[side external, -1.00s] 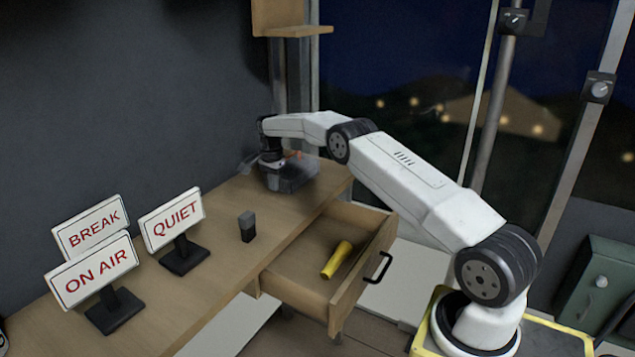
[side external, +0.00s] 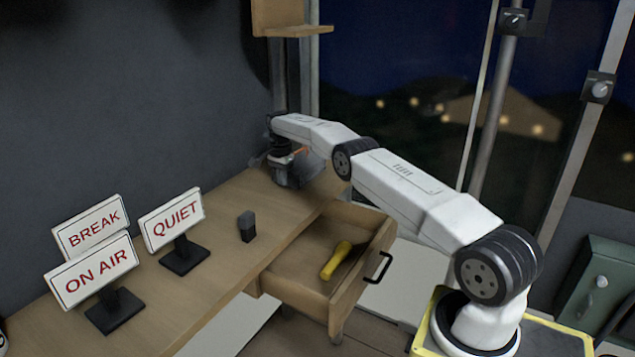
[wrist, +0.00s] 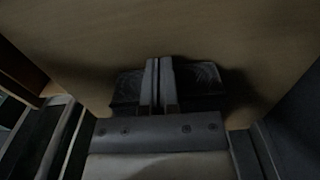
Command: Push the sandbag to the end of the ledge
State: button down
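The sandbag (side external: 308,172) is a dark grey lump on the far end of the wooden ledge (side external: 280,210), close to the post. My gripper (side external: 279,160) is low beside it, on its left, and hides part of it. In the wrist view, the two fingers of my gripper (wrist: 159,63) are side by side and shut with nothing between them. Dark shapes of the sandbag (wrist: 203,80) show on both sides of the fingers. I cannot tell exactly where they touch.
An open drawer (side external: 300,288) with a yellow flashlight (side external: 336,262) sticks out in front. A small dark block (side external: 247,226) stands mid-ledge. BREAK (side external: 92,229), QUIET (side external: 172,219) and ON AIR (side external: 94,272) signs stand at the left. A wooden shelf (side external: 298,31) is above the far end.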

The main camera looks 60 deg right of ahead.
aim_at(274, 193)
jog(key=shift+a, duration=0.15)
jog(key=shift+w+a, duration=0.15)
jog(key=shift+a, duration=1.55)
notch_tip(274, 193, up, 10)
jog(key=shift+a, duration=0.15)
jog(key=shift+a, duration=0.1)
